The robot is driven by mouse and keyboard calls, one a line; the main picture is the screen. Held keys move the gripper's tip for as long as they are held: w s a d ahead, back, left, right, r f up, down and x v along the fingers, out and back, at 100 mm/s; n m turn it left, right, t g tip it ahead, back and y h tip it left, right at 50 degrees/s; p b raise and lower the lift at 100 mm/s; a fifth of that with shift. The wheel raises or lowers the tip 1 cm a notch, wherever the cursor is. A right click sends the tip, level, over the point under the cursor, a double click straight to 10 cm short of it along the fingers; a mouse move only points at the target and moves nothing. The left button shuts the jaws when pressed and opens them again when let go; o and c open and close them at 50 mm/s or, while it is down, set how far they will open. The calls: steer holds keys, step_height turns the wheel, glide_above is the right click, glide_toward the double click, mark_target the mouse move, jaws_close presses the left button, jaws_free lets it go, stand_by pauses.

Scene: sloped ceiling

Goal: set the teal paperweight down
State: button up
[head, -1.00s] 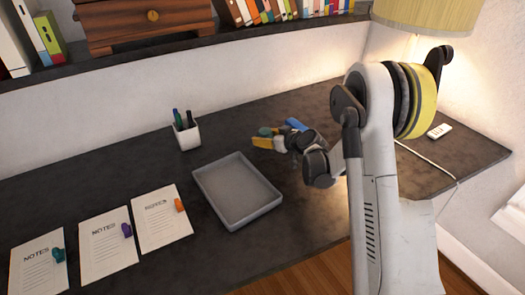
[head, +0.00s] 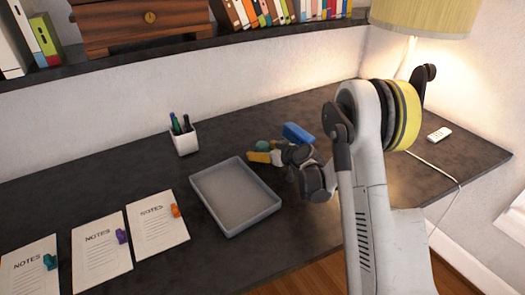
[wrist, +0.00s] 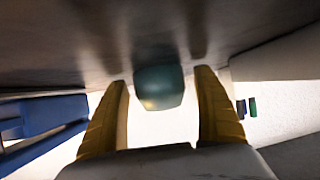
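The teal paperweight (head: 263,146) is by the yellow fingers of my gripper (head: 259,157), on the desk's right half, to the right of the grey tray. In the wrist view the teal paperweight (wrist: 158,87) sits between the two fingers (wrist: 160,100) near their tips, with a bright gap on each side. My gripper is open around it. The dark desk surface fills the top of that view, and the paperweight's edge meets it there. In the head view the fingers partly hide the paperweight's lower part.
A grey tray (head: 271,210) lies just left of my gripper. A blue object (head: 298,133) is close behind it and also shows in the wrist view (wrist: 40,117). A pen cup (head: 185,142) stands further left, and notes with coloured clips (head: 158,222) lie front left.

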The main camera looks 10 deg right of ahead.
steer(key=shift+s+d+r, duration=0.15)
steer(key=shift+s+r, duration=0.1)
steer(key=shift+r, duration=0.05)
steer(key=p+v, duration=0.4)
steer(key=v, duration=0.7)
steer(key=shift+s+r+p, duration=0.15)
steer(key=shift+r+p, duration=0.05)
steer(key=shift+p, duration=0.1)
steer(key=s+a+r+m+g+h, duration=0.25)
steer(key=s+a+r, duration=0.25)
steer(key=s+r, duration=0.7)
steer(key=s+d+r+m+g+h, duration=0.1)
steer(key=s+r+m+g+h, duration=0.1)
steer(key=s, duration=1.8)
steer(key=shift+r+h, duration=0.45)
steer(key=shift+r, duration=0.05)
